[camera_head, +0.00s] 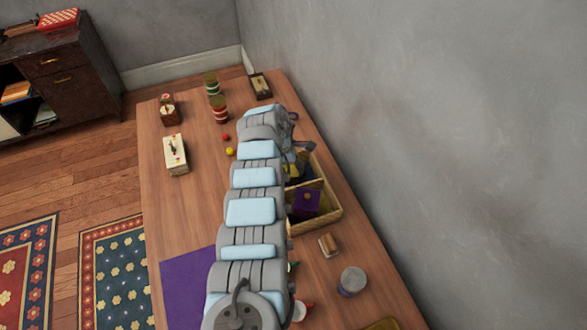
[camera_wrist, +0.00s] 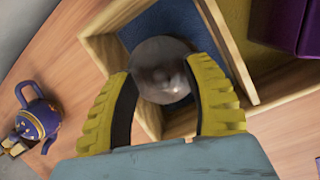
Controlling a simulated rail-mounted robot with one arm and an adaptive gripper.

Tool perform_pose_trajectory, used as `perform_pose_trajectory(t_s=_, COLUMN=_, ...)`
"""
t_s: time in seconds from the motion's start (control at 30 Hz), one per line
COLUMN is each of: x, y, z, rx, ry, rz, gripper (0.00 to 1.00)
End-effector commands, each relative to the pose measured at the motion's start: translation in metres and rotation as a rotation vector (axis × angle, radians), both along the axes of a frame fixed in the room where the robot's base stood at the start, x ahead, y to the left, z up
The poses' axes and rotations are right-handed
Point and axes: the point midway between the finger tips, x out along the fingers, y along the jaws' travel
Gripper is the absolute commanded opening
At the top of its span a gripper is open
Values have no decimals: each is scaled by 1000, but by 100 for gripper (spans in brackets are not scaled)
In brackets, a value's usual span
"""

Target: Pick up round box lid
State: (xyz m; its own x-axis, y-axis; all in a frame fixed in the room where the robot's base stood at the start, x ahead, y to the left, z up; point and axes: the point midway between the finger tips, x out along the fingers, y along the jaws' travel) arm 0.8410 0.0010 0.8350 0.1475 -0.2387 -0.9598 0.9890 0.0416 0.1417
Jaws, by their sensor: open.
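The round box lid (camera_wrist: 163,70) is a grey, shiny disc with a small knob near its middle. In the wrist view it lies over a blue-floored compartment of a wooden box (camera_wrist: 97,52). My gripper (camera_wrist: 158,69) is open, with one yellow finger at the left of the lid and the other at its right. I cannot tell whether either finger touches it. In the head view my gripper (camera_head: 298,160) is over the far end of the wooden box (camera_head: 332,217), and the lid cannot be made out there.
A purple box (camera_wrist: 294,25) stands in the neighbouring compartment; it also shows in the head view (camera_head: 305,204). A purple teapot (camera_wrist: 42,118) stands outside the box. A wall (camera_head: 440,160) runs along the table's right side. The table's left half (camera_head: 200,215) has bare room.

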Motion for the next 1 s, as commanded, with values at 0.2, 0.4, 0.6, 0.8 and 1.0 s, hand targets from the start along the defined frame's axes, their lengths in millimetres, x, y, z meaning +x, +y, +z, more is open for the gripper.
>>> perform_pose_trajectory(t_s=0.2, x=0, y=-1, z=-2, rx=-1, ry=2, rz=-1, gripper=50)
perform_pose_trajectory(t_s=0.4, x=0, y=-1, z=-2, rx=-1, ry=2, rz=-1, gripper=22)
perform_pose_trajectory(t_s=0.6, x=0, y=-1, z=-2, rx=0, ry=1, rz=0, gripper=0)
perform_pose_trajectory(t_s=0.8, x=-1, y=-1, z=-2, rx=-1, ry=2, rz=-1, gripper=0)
perform_pose_trajectory(t_s=1.0, x=0, y=-1, z=-1, rx=-1, ry=2, rz=-1, gripper=0)
